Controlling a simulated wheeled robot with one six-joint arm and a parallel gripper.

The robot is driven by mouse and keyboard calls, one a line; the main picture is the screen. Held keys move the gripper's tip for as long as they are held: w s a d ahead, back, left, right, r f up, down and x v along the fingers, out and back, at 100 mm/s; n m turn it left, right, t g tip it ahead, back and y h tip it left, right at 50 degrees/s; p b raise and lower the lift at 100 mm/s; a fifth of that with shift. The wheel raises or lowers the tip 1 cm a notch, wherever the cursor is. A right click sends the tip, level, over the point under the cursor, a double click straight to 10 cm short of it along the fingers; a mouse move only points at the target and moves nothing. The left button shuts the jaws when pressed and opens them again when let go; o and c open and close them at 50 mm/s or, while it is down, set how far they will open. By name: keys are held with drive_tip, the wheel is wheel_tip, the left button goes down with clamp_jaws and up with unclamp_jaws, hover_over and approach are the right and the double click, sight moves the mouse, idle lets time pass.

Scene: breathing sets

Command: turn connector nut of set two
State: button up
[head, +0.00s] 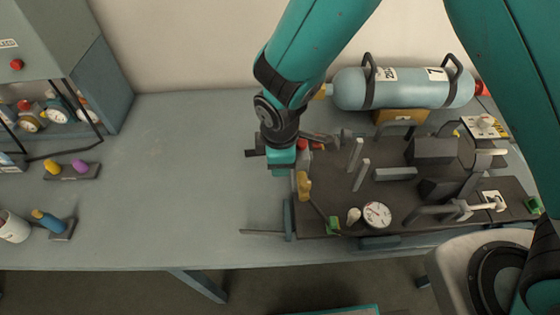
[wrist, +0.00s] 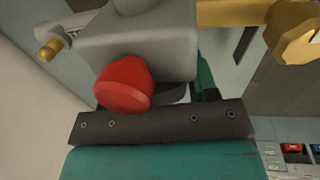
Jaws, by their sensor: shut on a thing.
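My gripper (head: 283,166) points down at the left end of the dark board that carries the breathing set. It is shut on a part at this end, which I take to be the connector nut; the jaws hide most of it. In the wrist view my gripper (wrist: 175,95) reaches in behind a red knob (wrist: 125,84) on a grey block (wrist: 150,40). A brass fitting (wrist: 295,32) sticks out to the right. In the head view a yellow fitting (head: 304,185) stands just right of the jaws.
A blue cylinder (head: 420,88) with black straps lies at the back. A round gauge (head: 377,214) is at the board's front. Left of the gripper the bench (head: 180,150) is mostly clear, with small coloured pieces (head: 72,169) and a white cup (head: 13,227) at far left.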

drive_tip(key=shift+t+b, duration=0.65)
drive_tip(key=shift+t, duration=0.15)
drive_tip(key=o, duration=0.9)
drive_tip(key=b+v, duration=0.2)
drive_tip(key=v, duration=1.5)
drive_tip(key=shift+s+a+r+b, duration=0.1)
drive_tip(key=shift+s+r+b, duration=0.1)
drive_tip(key=shift+s+b, duration=0.1)
